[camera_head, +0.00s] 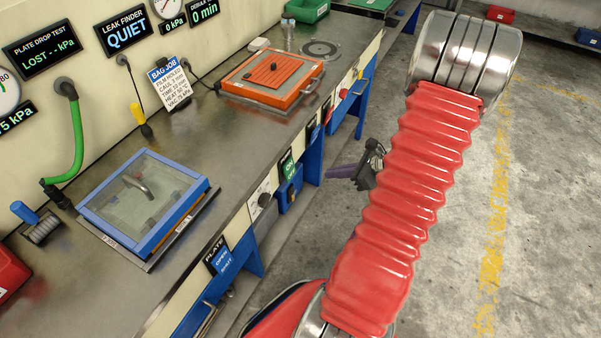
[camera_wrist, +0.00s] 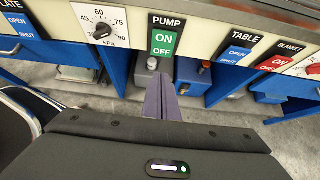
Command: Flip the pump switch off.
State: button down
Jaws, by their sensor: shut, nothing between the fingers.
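The pump switch (camera_wrist: 163,43) is on the bench front in the wrist view, under a black PUMP label. Its green face reads ON above OFF. It also shows in the head view (camera_head: 287,166). A small grey rounded knob (camera_wrist: 152,63) sits just below the face; I cannot tell which position the switch is in. My gripper (camera_wrist: 161,78) has its purple fingers together and empty, pointing at the bench front just below the pump face. In the head view my gripper (camera_head: 331,172) is to the right of the switch, with a gap between them.
A kPa dial (camera_wrist: 100,24) is left of the pump face, TABLE (camera_wrist: 236,55) and BLANKET (camera_wrist: 283,58) panels right of it. The bench top holds a blue-framed glass lid (camera_head: 146,200) and an orange press plate (camera_head: 271,78). The floor at right is open.

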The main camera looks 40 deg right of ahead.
send_near(292, 174)
notch_tip(292, 174, down, 2)
jog(key=w, duration=0.1)
jog(key=w+a, duration=0.1)
jog(key=w+f, duration=0.1)
jog(key=shift+w+a, duration=0.15)
jog(key=shift+a, duration=0.2)
jog(key=shift+w+a, duration=0.15)
jog(key=shift+w, duration=0.35)
jog(key=shift+f, duration=0.15)
